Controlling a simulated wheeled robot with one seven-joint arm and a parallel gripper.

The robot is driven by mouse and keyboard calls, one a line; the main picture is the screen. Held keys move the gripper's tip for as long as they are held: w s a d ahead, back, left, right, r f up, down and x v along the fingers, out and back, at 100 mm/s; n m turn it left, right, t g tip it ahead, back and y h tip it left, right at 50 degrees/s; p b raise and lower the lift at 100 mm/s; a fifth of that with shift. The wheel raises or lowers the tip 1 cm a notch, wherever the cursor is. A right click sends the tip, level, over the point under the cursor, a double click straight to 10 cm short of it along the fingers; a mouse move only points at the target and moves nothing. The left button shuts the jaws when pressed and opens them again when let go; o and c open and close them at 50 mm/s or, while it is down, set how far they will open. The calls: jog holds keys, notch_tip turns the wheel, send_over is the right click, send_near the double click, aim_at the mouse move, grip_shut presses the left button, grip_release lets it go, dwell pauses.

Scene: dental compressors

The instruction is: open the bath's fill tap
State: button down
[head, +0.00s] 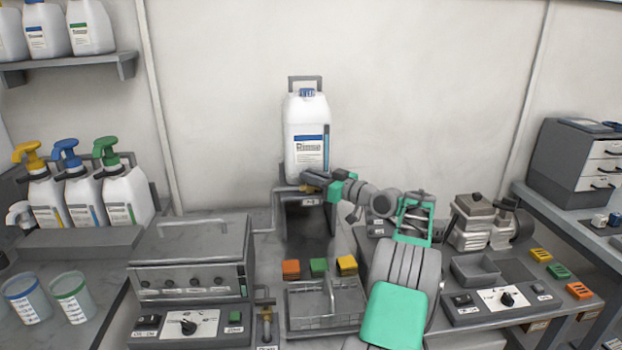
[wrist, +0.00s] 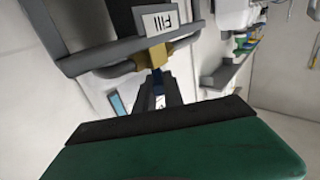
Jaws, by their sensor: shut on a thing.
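The fill tap (head: 291,188) is a small brass valve under the white jerrycan (head: 306,140), on a grey stand (head: 284,205) behind the benches. In the wrist view the brass tap body (wrist: 156,54) sits on a grey pipe beside a "FILL" label (wrist: 160,22). Its blue handle (wrist: 158,82) runs down between my dark finger pads. My gripper (head: 313,179) reaches in from the right and is shut on the handle. The fingers hide part of the handle, so its exact angle is hard to tell.
The lidded grey bath (head: 190,262) stands at front left, with a second brass tap (head: 267,318) beside it. Pump bottles (head: 85,200) stand left; a compressor (head: 482,222) stands right.

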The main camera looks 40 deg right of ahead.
jog(key=shift+r+n+g+y+p, duration=0.1)
jog(key=shift+n+g+y+p, duration=0.2)
jog(key=shift+n+y+p, duration=0.7)
jog(key=c, duration=1.4)
grip_release()
jog(key=shift+c, duration=0.2)
jog(key=shift+m+b, duration=0.5)
jog(key=shift+b, duration=0.15)
